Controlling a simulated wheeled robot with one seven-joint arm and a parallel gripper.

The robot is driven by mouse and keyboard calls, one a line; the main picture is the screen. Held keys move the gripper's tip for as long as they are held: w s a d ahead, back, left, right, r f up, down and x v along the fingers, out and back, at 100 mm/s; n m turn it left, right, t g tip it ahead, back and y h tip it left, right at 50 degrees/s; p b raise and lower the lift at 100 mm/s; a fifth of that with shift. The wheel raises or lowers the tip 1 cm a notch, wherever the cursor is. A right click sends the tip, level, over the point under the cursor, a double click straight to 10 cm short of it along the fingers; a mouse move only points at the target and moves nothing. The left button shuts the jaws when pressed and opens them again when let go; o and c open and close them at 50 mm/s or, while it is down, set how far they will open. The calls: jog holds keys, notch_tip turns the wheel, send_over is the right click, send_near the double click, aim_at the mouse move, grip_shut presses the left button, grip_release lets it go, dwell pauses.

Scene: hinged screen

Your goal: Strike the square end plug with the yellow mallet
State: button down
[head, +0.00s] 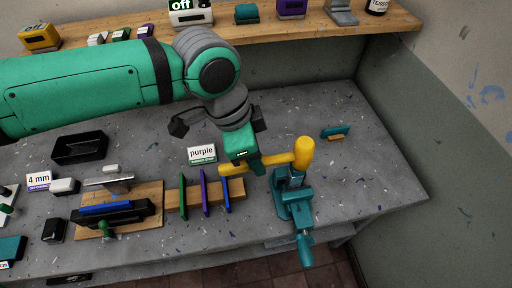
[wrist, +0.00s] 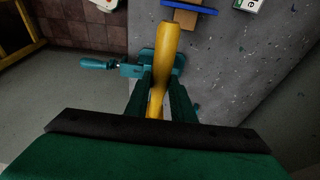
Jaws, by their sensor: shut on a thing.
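The yellow mallet (head: 303,153) is held with its handle roughly level and its head to the right, over the back of the teal vise (head: 292,198). My gripper (head: 252,165) is shut on the mallet's handle. In the wrist view the mallet (wrist: 167,50) runs between the fingers of my gripper (wrist: 160,92), and the vise (wrist: 132,70) shows partly behind it. I cannot make out the square end plug; the mallet head and gripper hide part of the vise. I cannot tell whether the mallet touches anything.
Upright green, purple and blue panels (head: 204,192) stand on a wooden base left of the vise. A small teal piece (head: 335,131) lies to the right. A "purple" sign (head: 202,154) stands behind the panels. The bench right of the vise is mostly clear. A wooden shelf (head: 335,28) runs along the back.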

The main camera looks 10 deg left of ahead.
jog(key=shift+y, duration=0.4)
jog(key=shift+w+r, duration=0.2)
jog(key=shift+r, duration=2.4)
jog(key=shift+a, duration=0.15)
